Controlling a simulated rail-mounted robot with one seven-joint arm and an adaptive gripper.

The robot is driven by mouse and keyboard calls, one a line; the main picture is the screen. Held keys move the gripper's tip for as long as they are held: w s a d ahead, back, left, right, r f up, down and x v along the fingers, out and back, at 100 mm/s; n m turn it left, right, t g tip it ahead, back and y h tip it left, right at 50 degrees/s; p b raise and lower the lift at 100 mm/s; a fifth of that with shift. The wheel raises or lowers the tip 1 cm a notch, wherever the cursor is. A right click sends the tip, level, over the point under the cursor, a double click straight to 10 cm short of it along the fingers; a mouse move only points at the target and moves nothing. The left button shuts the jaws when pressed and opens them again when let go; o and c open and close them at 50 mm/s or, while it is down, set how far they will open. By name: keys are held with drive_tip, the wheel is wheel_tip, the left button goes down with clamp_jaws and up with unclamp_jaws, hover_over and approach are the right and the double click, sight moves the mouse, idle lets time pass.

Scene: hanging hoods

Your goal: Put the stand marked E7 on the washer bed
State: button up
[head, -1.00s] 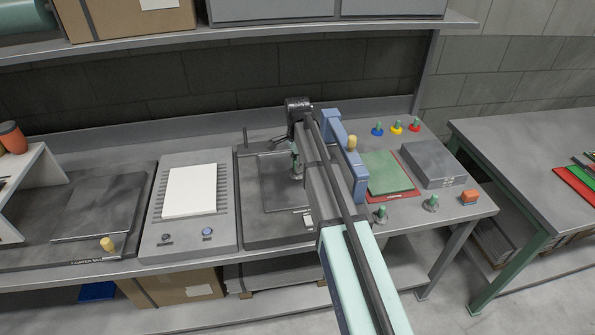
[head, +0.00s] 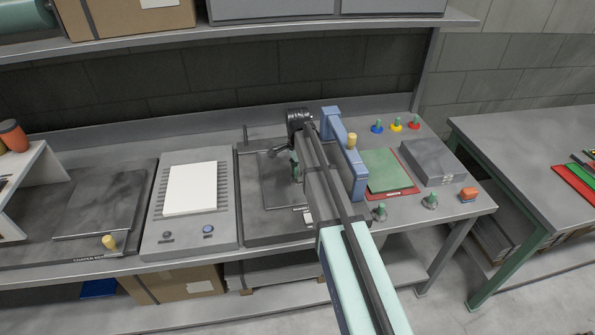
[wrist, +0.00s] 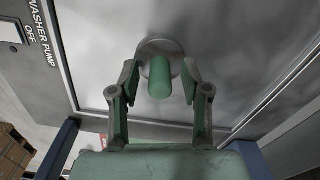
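A stand with a green cylindrical grip (wrist: 159,78) and a round grey base is between my fingers in the wrist view. No E7 mark is readable on it. It appears to stand on the grey plate of the washer bed (wrist: 240,55), which also shows in the head view (head: 276,190). My gripper (wrist: 159,72) is open around the green grip, with a visible gap on each side. In the head view my gripper (head: 296,172) is low over the washer bed, and my arm hides part of the bed and the stand.
Two green-topped stands (head: 380,212) (head: 431,201) are at the bench's front right. Blue, yellow and red stands (head: 397,125) are at the back right. A blue upright frame with a yellow knob (head: 352,141) is close to my arm. A panel with a white sheet (head: 190,188) is left.

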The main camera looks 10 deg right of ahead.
drive_tip(key=shift+r, duration=0.15)
wheel_tip(320, 180, up, 12)
drive_tip(key=b, duration=0.2)
drive_tip(key=shift+b, duration=0.3)
drive_tip(key=shift+s, duration=0.1)
idle(0.3)
